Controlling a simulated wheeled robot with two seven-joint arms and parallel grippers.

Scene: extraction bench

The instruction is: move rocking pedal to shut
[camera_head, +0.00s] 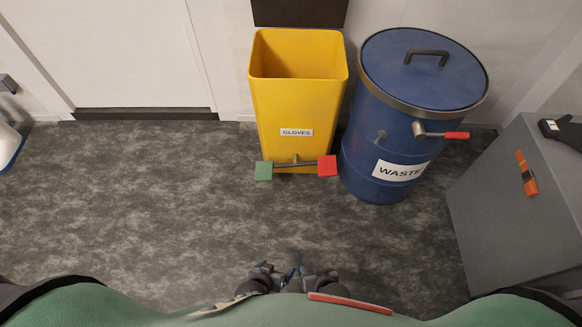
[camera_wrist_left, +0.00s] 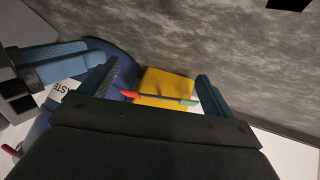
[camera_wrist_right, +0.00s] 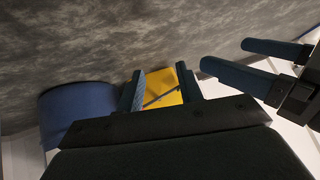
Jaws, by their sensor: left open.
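The rocking pedal (camera_head: 294,164) sits low on the front of the yellow GLOVES bin (camera_head: 297,105). It has a green pad (camera_head: 263,170) on the left and a red pad (camera_head: 327,166) on the right, with the red one slightly higher in the picture. The bin's top is open; a dark panel (camera_head: 299,12), apparently its raised lid, stands behind. My left gripper (camera_head: 275,268) and right gripper (camera_head: 317,271) are side by side near my body, away from the pedal. Both have fingers apart and nothing between them. The pedal also shows in the left wrist view (camera_wrist_left: 160,97).
A blue WASTE drum (camera_head: 398,142) with a closed lid and a red-handled lever (camera_head: 442,133) stands right beside the bin. A grey cabinet (camera_head: 490,210) with an orange-marked item is at the right. The carpet left of the bin and in front of it is clear.

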